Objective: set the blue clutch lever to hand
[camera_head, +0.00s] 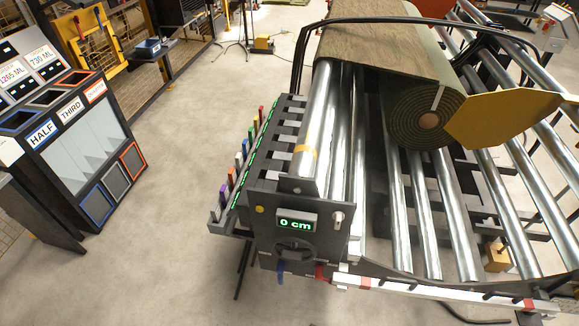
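A small blue piece, which looks like the blue clutch lever (281,268), hangs at the lower edge of the dark end panel (265,232) of the roller machine. It points roughly downward, below a dark round opening (293,250). Its markings are too small to read, so I cannot tell which setting it is in. The panel carries a display (296,224) reading "0 cm", a yellow knob (260,210) and a pale knob (338,218). Neither of my grippers is in view.
A turf roll (428,118) lies on the metal rollers (318,125), beside a yellow plate (500,117). Several coloured tabs (239,160) line the machine's left side. A dark bin stand (72,140) marked "HALF" and "THIRD" stands left. Floor (160,240) between them is clear.

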